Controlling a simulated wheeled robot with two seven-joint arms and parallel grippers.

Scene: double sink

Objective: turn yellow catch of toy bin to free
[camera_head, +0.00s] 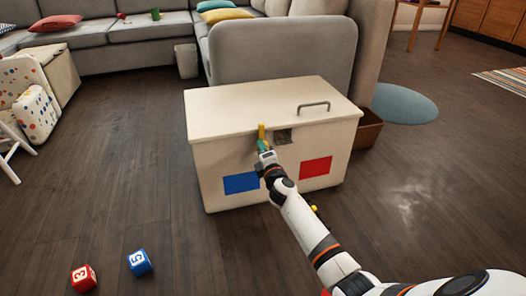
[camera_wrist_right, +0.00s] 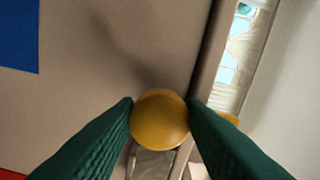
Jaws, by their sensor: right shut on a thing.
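The toy bin (camera_head: 225,150) is a cream box with its lid (camera_head: 255,100) down, a grey handle on top and blue and red squares on its front. The yellow catch (camera_head: 261,130) sits on the front near the lid's edge and points about upright. My right gripper (camera_head: 262,147) reaches it from the front. In the right wrist view, the green fingers of my right gripper (camera_wrist_right: 160,104) are closed on either side of the round yellow end of the catch (camera_wrist_right: 160,121). The catch's base is partly hidden by the fingers. My left gripper is not in view.
A grey metal plate (camera_head: 283,137) is on the bin front just right of the catch. A grey sofa (camera_head: 285,50) stands behind the bin, and a brown box (camera_head: 368,130) is at its right. Red (camera_head: 83,278) and blue (camera_head: 139,262) number blocks lie on the floor at front left.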

